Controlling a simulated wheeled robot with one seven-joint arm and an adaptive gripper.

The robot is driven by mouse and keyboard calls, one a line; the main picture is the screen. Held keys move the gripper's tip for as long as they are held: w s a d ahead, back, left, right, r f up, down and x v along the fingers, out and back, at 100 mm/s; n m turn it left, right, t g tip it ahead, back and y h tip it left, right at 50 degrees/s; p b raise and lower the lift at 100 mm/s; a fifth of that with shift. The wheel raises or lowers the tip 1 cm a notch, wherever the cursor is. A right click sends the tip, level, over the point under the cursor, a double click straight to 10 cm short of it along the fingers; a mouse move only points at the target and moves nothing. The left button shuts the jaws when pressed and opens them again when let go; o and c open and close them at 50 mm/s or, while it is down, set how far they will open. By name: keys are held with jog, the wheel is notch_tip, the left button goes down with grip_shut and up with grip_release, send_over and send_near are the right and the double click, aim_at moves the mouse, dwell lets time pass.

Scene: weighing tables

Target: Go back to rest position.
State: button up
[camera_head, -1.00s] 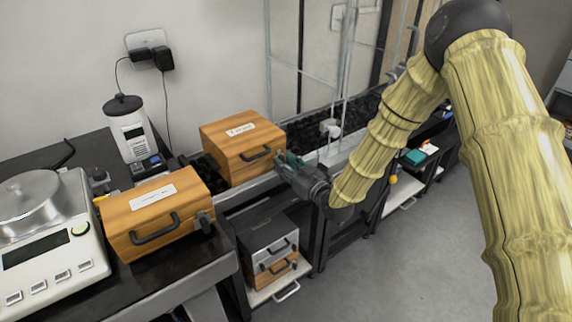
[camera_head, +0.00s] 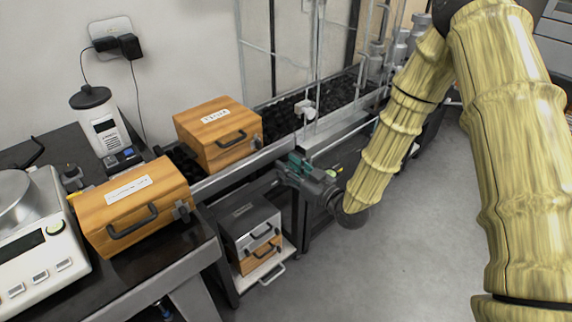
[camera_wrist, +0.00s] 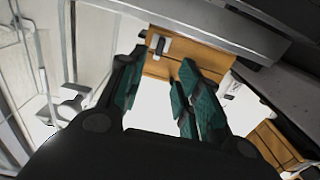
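My gripper (camera_head: 297,170) is beside the conveyor's near edge, to the lower right of a wooden case (camera_head: 217,134). It is apart from the case. In the wrist view my gripper (camera_wrist: 158,88) shows two teal-padded fingers spread with an empty gap. A wooden surface with a latch (camera_wrist: 162,45) shows beyond the fingers in that view. My arm reaches down from the upper right in the head view.
A second wooden case (camera_head: 132,206) sits on the black table beside a white scale (camera_head: 40,262). A grey case (camera_head: 247,223) stands on a low shelf below the conveyor (camera_head: 283,118). Grey floor (camera_head: 380,265) at right is open.

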dwell(0.3)
jog(key=s+d+f+m+g+h, duration=0.25)
jog(key=s+f, duration=0.35)
jog(key=f, duration=0.4)
jog(key=s+d+f+m+g+h, duration=0.1)
jog(key=s+d+f+g+h, duration=0.2)
jog(key=s+f, duration=0.45)
jog(key=s+d+f+m+g+h, duration=0.1)
jog(key=s+d+f+g+h, duration=0.15)
jog(key=s+f, duration=0.4)
jog(key=s+d+f+m+g+h, duration=0.1)
jog(key=s+d+f+m+g, duration=0.15)
jog(key=s+f, duration=0.35)
jog(key=s+d+f+m+g+h, duration=0.1)
jog(key=s+d+g, duration=0.1)
jog(key=s, duration=0.6)
jog(key=s+d+f+g+h, duration=0.1)
jog(key=s+d+g, duration=0.15)
jog(key=s, duration=0.55)
notch_tip(320, 180, up, 13)
jog(key=p, duration=1.3)
jog(key=shift+t, duration=0.3)
jog(key=shift+w+d+f, duration=0.1)
